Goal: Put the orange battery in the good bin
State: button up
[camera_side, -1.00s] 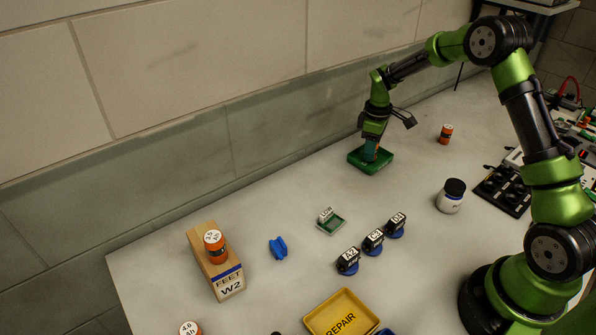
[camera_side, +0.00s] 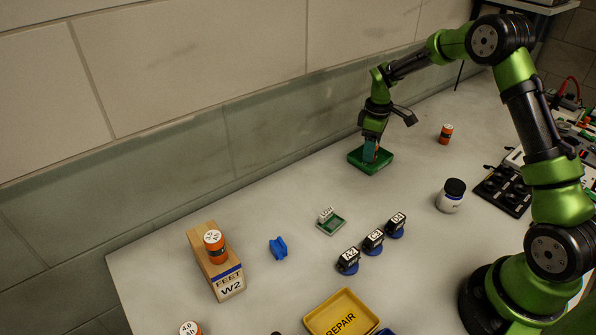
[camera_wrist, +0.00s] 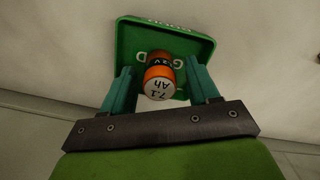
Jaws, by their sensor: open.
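The good bin is a green tray (camera_side: 379,166) near the wall; in the wrist view its floor (camera_wrist: 198,44) shows with partly covered lettering. An orange battery (camera_wrist: 159,73) with a white "7.1 Ah" top is at the bin, between my two teal fingers; its base looks set on the bin floor. My gripper (camera_wrist: 160,82) is open, with a gap visible on each side of the battery. In the side view my gripper (camera_side: 370,150) is down at the bin, and the fingers mostly hide the battery.
Another orange battery (camera_side: 445,133) stands right of the bin. One (camera_side: 215,247) is on a wooden block (camera_side: 228,285), and one (camera_side: 190,328) is at the front edge.

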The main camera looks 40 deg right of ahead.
notch_tip(320, 180, up, 11)
jog(key=shift+f, duration=0.15)
jog(key=s+a+r+m+t, duration=0.2)
jog(key=s+a+r, duration=0.25)
jog(key=r, duration=0.25)
jog(key=s+a+r+m+t+y, duration=0.1)
jog(key=s+a+r+m+t, duration=0.1)
jog(key=s+a, duration=0.4)
jog(key=s+a+r+m+t+y, duration=0.1)
jog(key=s+a+m, duration=0.4)
jog(key=s, duration=0.8)
jog(key=shift+a+r+t, duration=0.65)
jog(key=shift+a+t, duration=0.25)
jog(key=shift+t, duration=0.2)
